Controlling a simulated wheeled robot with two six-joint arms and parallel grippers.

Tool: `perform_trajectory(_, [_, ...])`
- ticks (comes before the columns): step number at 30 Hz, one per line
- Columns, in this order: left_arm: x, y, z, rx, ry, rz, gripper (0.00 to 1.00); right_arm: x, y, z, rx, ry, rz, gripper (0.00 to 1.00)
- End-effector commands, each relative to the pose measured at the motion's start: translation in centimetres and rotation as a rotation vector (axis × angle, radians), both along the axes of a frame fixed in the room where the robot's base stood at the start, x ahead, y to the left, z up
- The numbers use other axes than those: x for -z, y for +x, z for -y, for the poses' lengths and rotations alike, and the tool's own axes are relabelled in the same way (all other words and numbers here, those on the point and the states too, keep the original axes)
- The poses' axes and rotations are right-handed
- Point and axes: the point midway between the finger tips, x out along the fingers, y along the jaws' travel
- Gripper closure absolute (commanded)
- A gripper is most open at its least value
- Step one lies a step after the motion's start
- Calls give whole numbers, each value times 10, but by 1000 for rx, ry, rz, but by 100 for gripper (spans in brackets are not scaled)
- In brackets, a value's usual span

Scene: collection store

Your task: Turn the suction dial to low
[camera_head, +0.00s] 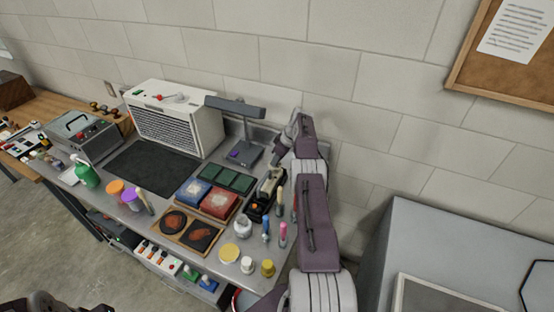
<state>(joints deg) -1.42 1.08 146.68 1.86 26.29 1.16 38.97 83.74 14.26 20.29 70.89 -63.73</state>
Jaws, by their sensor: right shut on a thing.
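A white extractor box (177,122) with a slatted front stands at the back of the bench. On its top are a small red part (160,97), which looks like the suction dial, and a green spot; the dial's setting is too small to read. My right arm reaches up from the bottom, well to the right of the box. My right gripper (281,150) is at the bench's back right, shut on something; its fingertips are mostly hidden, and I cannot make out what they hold.
A grey lamp-like stand (236,107) rises between the box and my right arm. A black mat (152,168) lies before the box. Colored blocks, jars and brushes crowd the bench's right half. A grey cabinet (440,245) stands at the right.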

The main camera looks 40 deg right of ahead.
Motion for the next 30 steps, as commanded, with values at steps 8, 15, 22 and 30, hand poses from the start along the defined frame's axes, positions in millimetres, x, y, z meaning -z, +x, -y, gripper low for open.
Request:
perform_trajectory(8, [0, 0, 0, 0, 0, 0, 64, 2, -1, -1, -1, 3, -4, 56])
perform_trajectory(15, [3, 0, 0, 0, 0, 0, 64, 0, -1, 0, 1, 3, -3, 56])
perform_trajectory(22, [19, 0, 0, 0, 0, 0, 64, -19, -9, 4, 1, 1, -2, 56])
perform_trajectory(30, [27, 0, 0, 0, 0, 0, 64, -65, -26, 9, 1, 1, -2, 56])
